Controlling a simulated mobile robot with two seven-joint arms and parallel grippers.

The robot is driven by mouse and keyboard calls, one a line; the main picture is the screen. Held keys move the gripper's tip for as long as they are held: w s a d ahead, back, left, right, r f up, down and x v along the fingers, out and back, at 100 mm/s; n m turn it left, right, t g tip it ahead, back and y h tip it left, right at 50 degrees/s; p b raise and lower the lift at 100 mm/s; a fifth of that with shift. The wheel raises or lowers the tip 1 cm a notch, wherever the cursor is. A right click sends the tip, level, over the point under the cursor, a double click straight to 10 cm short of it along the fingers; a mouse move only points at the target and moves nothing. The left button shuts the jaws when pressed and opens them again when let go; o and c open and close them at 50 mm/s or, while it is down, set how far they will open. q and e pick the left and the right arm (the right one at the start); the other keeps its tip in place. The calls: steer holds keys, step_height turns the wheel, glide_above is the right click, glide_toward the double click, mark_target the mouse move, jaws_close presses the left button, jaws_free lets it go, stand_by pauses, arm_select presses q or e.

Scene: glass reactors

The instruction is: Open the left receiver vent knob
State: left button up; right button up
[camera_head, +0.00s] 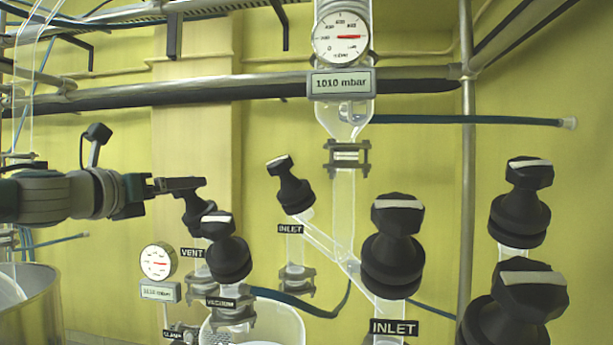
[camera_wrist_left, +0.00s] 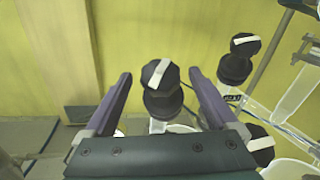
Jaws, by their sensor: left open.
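The vent knob (camera_head: 197,215) is black and stands above a "VENT" label (camera_head: 191,253). In the head view my left gripper (camera_head: 188,184) comes in from the left at its top and hides much of its cap. In the left wrist view the vent knob (camera_wrist_left: 161,88) has a black cap with a slanted white stripe. It appears between the two spread fingers of my left gripper (camera_wrist_left: 160,76), with a visible gap on each side. I cannot tell how deep it sits between them. My right gripper is not in view.
The black vacuum knob (camera_head: 226,245) stands close in front, at the right of the vent knob. Inlet knobs (camera_head: 290,186) (camera_head: 392,245) and other black knobs (camera_head: 522,200) stand further right. A pressure gauge (camera_head: 158,261) is at lower left, and a steel pot (camera_head: 38,305) is at the left edge.

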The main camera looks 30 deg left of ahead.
arm_select(q)
steer(key=shift+w+a+p, duration=0.15)
steer(key=shift+w+p, duration=0.15)
steer(key=shift+w, duration=1.05)
